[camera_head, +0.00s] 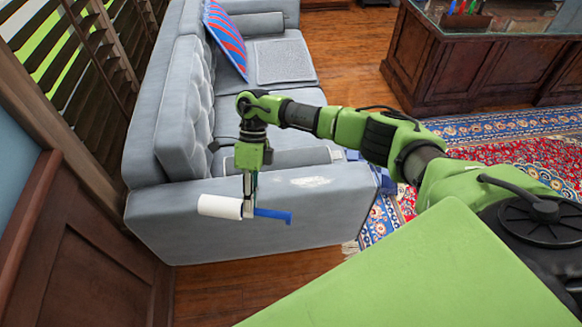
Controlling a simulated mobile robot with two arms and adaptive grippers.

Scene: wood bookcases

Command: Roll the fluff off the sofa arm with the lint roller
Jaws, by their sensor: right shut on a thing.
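The lint roller has a white roll (219,206) and a blue handle (273,215). My right gripper (249,211) points down and is shut on the lint roller between roll and handle end. In the picture it overlaps the near arm (325,220) of the grey sofa; I cannot tell whether the roll touches it. A whitish patch of fluff (310,182) lies on the sofa arm, right of the gripper, and the roll is apart from it. My left gripper is not in view.
A striped red and blue cushion (224,40) leans on the sofa's backrest (185,95). Dark wood panelling (85,255) stands close on the left. A patterned rug (500,140) and a wooden desk (455,70) are at the right. Bare floor (230,275) shows before the sofa arm.

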